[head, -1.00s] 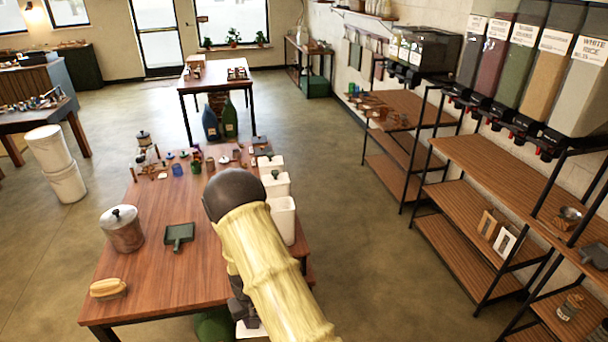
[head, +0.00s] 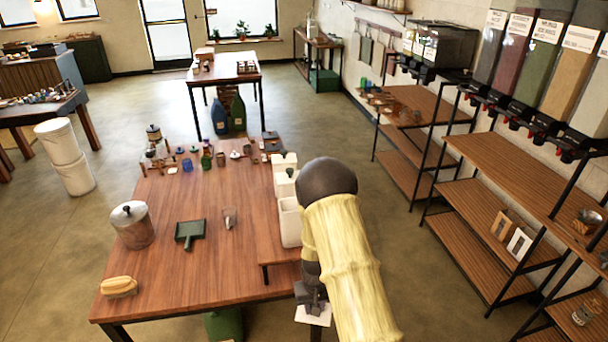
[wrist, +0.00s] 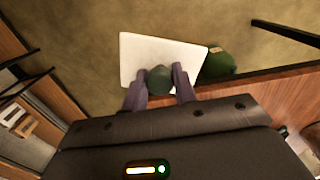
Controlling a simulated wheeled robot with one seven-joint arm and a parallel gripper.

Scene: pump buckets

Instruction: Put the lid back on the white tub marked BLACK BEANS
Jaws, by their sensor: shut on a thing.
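My gripper (head: 314,302) is shut on the dark green knob (wrist: 160,80) of a white square lid (wrist: 147,52). The lid also shows in the head view (head: 313,316), held out beyond the table's near right edge, over the floor.
A green object (head: 224,324) sits below the table edge. Wooden shelves (head: 490,215) line the right; the floor between is clear.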

